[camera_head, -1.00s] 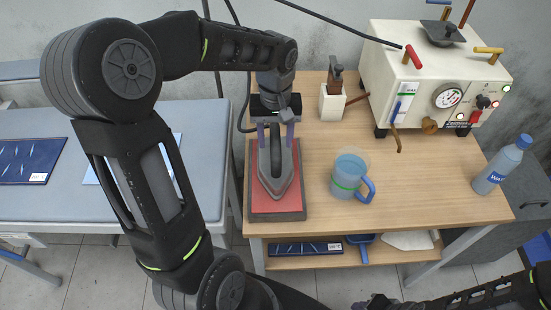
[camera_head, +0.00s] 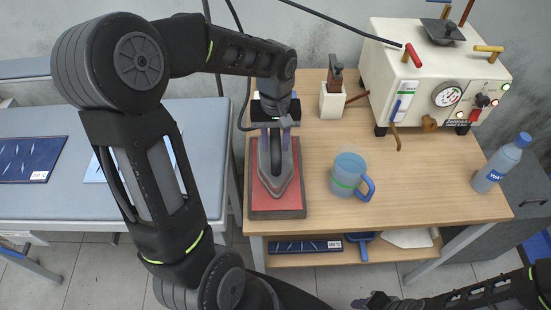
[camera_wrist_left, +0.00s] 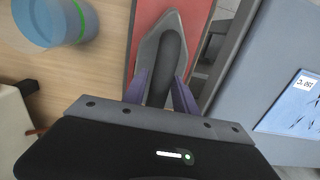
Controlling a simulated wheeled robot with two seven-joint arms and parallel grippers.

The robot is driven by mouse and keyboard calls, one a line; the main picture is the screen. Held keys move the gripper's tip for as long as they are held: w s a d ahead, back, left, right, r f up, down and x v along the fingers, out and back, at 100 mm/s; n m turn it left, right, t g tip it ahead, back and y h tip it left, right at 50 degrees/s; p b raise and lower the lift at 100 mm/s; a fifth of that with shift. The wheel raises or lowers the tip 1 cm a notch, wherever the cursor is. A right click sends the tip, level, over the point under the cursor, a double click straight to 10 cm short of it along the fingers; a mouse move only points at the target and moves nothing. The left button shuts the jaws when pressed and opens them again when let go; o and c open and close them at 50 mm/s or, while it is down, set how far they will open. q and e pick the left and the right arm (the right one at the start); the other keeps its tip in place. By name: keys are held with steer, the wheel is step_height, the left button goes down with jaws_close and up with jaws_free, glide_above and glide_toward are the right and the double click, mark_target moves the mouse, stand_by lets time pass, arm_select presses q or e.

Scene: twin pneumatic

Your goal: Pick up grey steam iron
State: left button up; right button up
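The grey steam iron (camera_head: 273,182) rests on a red pad with a dark rim (camera_head: 276,215) at the left of the wooden table, its pointed end toward me. It also shows in the left wrist view (camera_wrist_left: 172,30). My left gripper (camera_head: 276,138) is above the iron's rear, pointing down. In the left wrist view its purple fingers (camera_wrist_left: 162,88) stand on either side of the dark handle, apart from each other; contact with the handle cannot be made out. My right gripper (camera_head: 374,301) is low at the bottom edge, small and dark, its fingers unclear.
A blue mug (camera_head: 347,176) stands right of the pad. A small white bottle (camera_head: 332,101) and a cream machine (camera_head: 432,75) stand behind. A blue water bottle (camera_head: 502,162) is at the right edge. The table's front middle is clear.

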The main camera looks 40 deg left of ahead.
arm_select(q)
jaws_close()
stand_by(0.9)
steer(key=shift+w+r, duration=0.15)
